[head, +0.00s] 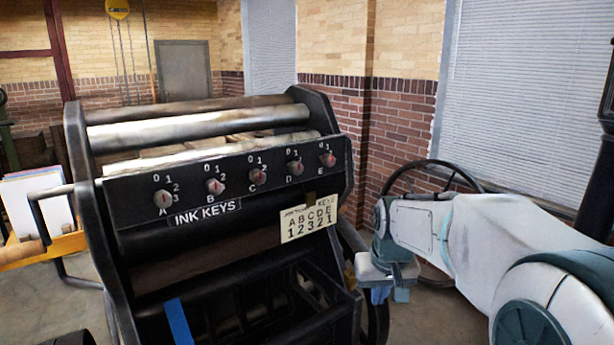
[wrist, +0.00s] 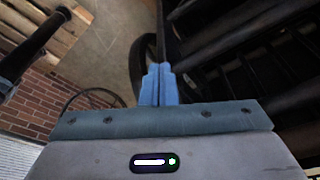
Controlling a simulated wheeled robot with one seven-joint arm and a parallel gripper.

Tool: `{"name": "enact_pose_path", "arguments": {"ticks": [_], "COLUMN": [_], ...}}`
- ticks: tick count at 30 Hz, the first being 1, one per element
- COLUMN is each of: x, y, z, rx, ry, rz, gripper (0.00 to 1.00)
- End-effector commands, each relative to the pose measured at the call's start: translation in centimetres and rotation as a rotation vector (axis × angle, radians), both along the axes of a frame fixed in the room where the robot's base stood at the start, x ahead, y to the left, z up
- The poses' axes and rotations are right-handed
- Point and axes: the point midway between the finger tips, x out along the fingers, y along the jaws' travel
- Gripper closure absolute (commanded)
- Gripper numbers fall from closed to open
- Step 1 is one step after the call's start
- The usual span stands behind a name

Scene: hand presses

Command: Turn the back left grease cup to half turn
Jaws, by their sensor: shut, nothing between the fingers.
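I can make out no grease cup in either view. A dark hand press (head: 330,185) fills the left and middle of the head view, with rollers on top and a front bar labelled INK KEYS. My gripper (head: 386,294) hangs low beside the press's right end, pointing down, apart from the ink keys. In the wrist view the blue fingers of my gripper (wrist: 160,68) are together, with nothing between them. Dark bars of a machine lie beyond them on the right.
Ink key A (head: 162,198) and ink key E (head: 327,160) end the row of knobs. A card (head: 308,218) reads ABCDE 12321. A large dark wheel (head: 437,166) stands behind my arm. A wooden tray (head: 40,250) with papers is at left. Some floor (head: 440,315) is bare.

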Motion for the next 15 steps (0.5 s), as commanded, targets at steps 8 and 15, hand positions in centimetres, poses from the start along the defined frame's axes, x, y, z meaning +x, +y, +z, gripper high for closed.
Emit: {"name": "enact_pose_path", "arguments": {"ticks": [8,15], "x": [10.7,14.6], "y": [0.4,0.6], "z": [0.6,-0.3], "rx": [-0.001,-0.001], "ry": [0.003,0.001], "rz": [0.039,0.056], "gripper": [1.00,1.00]}}
